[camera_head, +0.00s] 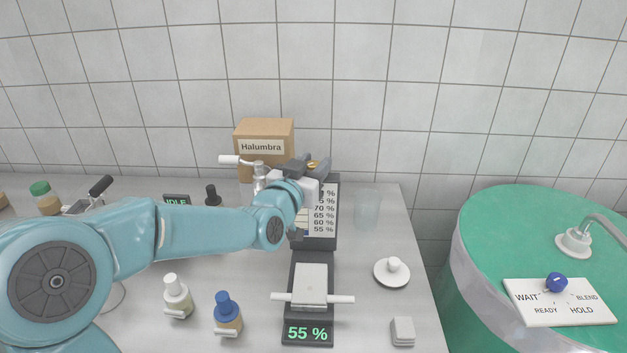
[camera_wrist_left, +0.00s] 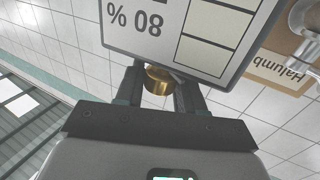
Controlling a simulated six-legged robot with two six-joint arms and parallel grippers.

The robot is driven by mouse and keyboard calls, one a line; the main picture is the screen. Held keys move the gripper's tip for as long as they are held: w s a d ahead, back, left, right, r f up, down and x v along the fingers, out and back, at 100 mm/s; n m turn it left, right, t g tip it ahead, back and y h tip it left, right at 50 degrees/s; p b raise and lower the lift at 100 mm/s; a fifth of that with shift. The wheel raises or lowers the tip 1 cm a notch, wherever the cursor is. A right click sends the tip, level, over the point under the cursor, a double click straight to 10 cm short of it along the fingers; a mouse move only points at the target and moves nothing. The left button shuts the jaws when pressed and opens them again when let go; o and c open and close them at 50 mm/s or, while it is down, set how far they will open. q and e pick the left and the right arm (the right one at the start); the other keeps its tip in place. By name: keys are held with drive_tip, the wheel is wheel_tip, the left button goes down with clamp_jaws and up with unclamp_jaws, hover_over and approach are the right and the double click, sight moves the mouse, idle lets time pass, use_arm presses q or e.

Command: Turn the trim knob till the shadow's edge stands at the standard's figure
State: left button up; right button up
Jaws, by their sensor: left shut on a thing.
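My left gripper (camera_head: 310,166) is shut on the small brass trim knob (camera_wrist_left: 157,80) at the top of a dark upright instrument. The knob sits between both fingers in the left wrist view. Below it stands a white scale panel (camera_head: 323,215) with figures down to 55 %; my gripper and wrist hide its upper left part. The left wrist view shows the panel's 80 % mark (camera_wrist_left: 134,20) upside down, beside pale cells. A bluish patch shows low on the scale's left side, but I cannot make out the shadow's edge. My right gripper is not in view.
A green 55 % display (camera_head: 307,333) fronts a grey block (camera_head: 310,285) with a white crossbar. White (camera_head: 177,297) and blue-capped (camera_head: 228,315) bottles stand left; a glass beaker (camera_head: 367,210) and white lidded dish (camera_head: 392,271) right. A Halumbra box (camera_head: 263,135) stands behind; a green drum (camera_head: 490,230) is far right.

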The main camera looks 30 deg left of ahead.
use_arm(q)
drive_tip(key=shift+d+f+n+y, duration=0.15)
drive_tip(key=shift+n+y, duration=0.25)
drive_tip(key=shift+y, duration=0.2)
drive_tip(key=shift+r+n+g+y+p, duration=0.2)
drive_tip(key=shift+n+g+y, duration=0.15)
drive_tip(key=shift+y, duration=0.25)
drive_tip(key=shift+r+n+g+y+p, duration=0.15)
drive_tip(key=shift+n+g+y, duration=0.1)
drive_tip(key=shift+n+y, duration=0.3)
drive_tip(key=n+g+y+p, duration=0.1)
drive_tip(key=y, duration=0.1)
drive_tip(key=n+g+y+p, duration=0.1)
drive_tip(key=n+y+p, duration=0.1)
drive_tip(key=y, duration=0.1)
drive_tip(key=shift+g, duration=0.4)
drive_tip(key=n+g+y+p, duration=0.3)
drive_tip(key=n+g+y, duration=0.1)
drive_tip(key=n+g, duration=0.1)
drive_tip(key=shift+g+y, duration=0.35)
drive_tip(key=shift+g, duration=0.25)
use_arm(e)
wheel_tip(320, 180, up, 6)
use_arm(q)
drive_tip(key=shift+n+g, duration=0.4)
drive_tip(key=shift+n, duration=0.1)
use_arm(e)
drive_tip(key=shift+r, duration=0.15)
use_arm(q)
drive_tip(key=o, duration=0.9)
